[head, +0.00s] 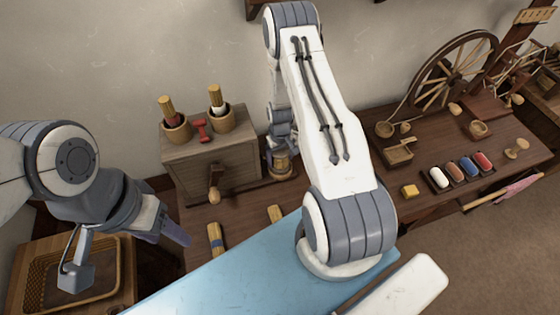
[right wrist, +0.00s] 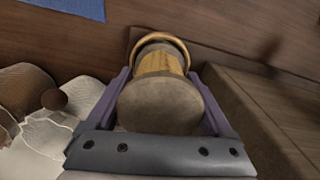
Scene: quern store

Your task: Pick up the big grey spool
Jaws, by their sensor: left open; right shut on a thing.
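My right gripper (right wrist: 160,95) is shut on a spool-like thing (right wrist: 160,107), with one purple finger on each side. It has a wide round grey-brown end towards the camera and a yellow-tan body. A wooden ring or rim shows behind it. In the head view this thing (head: 281,167) is low beside the wooden cabinet, partly hidden by my right gripper (head: 280,145). I cannot tell whether it touches the table. My left gripper (head: 172,232) is open and empty above the left end of the table, its fingers partly hidden. No other big grey spool shows clearly.
A wooden cabinet (head: 212,160) carries two cups with spools and a small red spool (head: 202,131). A wicker basket (head: 95,285) is at lower left. A spinning wheel (head: 455,75) and several coloured rolls are at right.

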